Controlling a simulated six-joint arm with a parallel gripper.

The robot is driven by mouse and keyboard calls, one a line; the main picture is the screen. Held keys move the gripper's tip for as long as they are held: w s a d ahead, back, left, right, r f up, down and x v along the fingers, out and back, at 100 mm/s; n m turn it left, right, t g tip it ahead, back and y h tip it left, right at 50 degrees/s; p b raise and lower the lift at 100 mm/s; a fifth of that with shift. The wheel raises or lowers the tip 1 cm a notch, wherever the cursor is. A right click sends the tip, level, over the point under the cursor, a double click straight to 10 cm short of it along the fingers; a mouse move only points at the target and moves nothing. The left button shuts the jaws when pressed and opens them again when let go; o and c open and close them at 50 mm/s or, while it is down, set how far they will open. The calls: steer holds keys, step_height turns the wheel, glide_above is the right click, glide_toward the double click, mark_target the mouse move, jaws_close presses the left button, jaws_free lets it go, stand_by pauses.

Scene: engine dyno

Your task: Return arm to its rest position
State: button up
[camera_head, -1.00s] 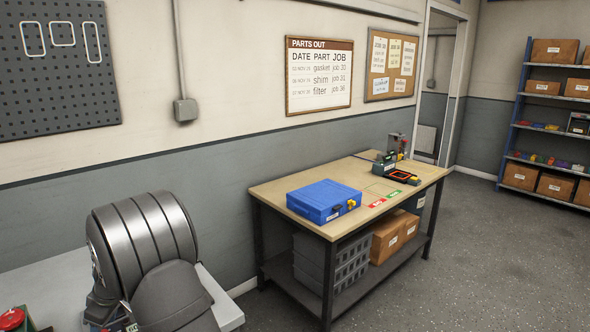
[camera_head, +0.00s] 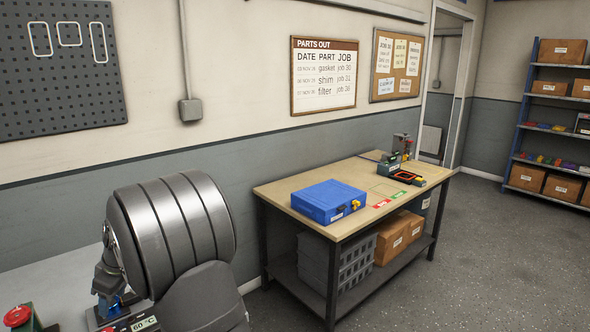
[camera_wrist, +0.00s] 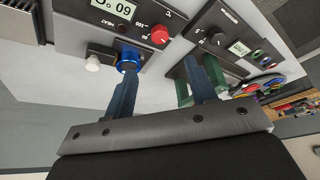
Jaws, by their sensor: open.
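My arm's large grey links fill the lower left of the head view. In the wrist view my gripper (camera_wrist: 163,72) is open, its two dark blue fingers apart with nothing held between them. The left finger overlaps a blue knob (camera_wrist: 128,57) on a control unit in the picture; I cannot tell whether they touch. In the head view the gripper is mostly hidden behind my arm, low at the left above the light bench.
A second unit (camera_wrist: 232,40) with a dial shows in the wrist view. A wooden table (camera_head: 290,192) carries a blue case (camera_head: 327,201). The floor at right is clear.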

mark_target(105, 330)
steer(key=x, duration=1.2)
steer(key=shift+a+f, duration=0.1)
steer(key=shift+f, duration=0.05)
steer(key=shift+a, duration=0.1)
steer(key=shift+s+m, duration=0.1)
steer(key=shift+m, duration=0.5)
steer(key=shift+s+m+t, duration=0.1)
steer(key=shift+m+t, duration=0.8)
steer(key=shift+m, duration=0.9)
steer(key=shift+s+a+m+t+h, duration=0.1)
steer(key=shift+m+t+h, duration=0.3)
steer(key=shift+m, duration=0.9)
steer(key=shift+s+m+t+h, duration=0.1)
steer(key=shift+m+t+h, duration=0.3)
steer(key=shift+m, duration=0.9)
steer(key=shift+v, duration=0.85)
